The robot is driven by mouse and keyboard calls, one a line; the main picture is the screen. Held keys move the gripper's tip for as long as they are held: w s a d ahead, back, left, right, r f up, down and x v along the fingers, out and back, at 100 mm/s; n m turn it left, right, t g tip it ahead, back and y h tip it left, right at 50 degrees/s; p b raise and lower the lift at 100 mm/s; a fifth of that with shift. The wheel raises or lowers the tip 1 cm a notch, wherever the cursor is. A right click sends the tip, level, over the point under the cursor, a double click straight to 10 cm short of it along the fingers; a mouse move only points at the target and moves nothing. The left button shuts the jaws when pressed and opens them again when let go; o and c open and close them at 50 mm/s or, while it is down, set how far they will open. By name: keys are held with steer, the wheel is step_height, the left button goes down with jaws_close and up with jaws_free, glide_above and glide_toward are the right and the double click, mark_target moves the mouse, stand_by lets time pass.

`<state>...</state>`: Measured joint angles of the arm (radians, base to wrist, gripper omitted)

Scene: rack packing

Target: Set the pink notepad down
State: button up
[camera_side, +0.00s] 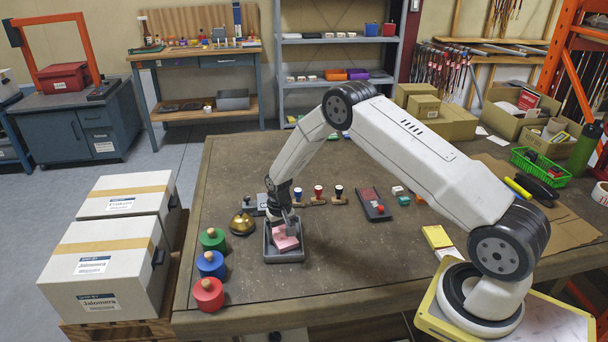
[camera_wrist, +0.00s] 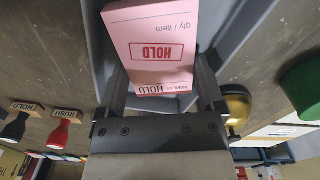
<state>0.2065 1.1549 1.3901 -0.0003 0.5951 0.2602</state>
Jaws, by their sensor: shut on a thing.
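The pink notepad (camera_side: 285,238) is in my gripper (camera_side: 287,222), at the grey tray (camera_side: 284,258) on the table. In the wrist view the pink notepad (camera_wrist: 155,50) carries a red HOLD mark, and the two fingers of my gripper (camera_wrist: 160,85) close on its sides. The grey tray's wall (camera_wrist: 245,35) shows around the pad in that view. The pad looks tilted within the tray's outline in the side view. I cannot tell whether it touches the tray floor.
Green (camera_side: 213,239), blue (camera_side: 211,264) and red (camera_side: 208,294) round pieces stand left of the tray. A brass bell (camera_side: 241,223) is close by at its upper left. Stamps on a rack (camera_side: 318,195) stand behind it.

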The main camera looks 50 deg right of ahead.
mark_target(282, 233)
steer(key=shift+f, duration=0.2)
steer(key=o, duration=1)
steer(key=shift+r, duration=0.1)
step_height(282, 233, up, 12)
stand_by(0.3)
stand_by(0.4)
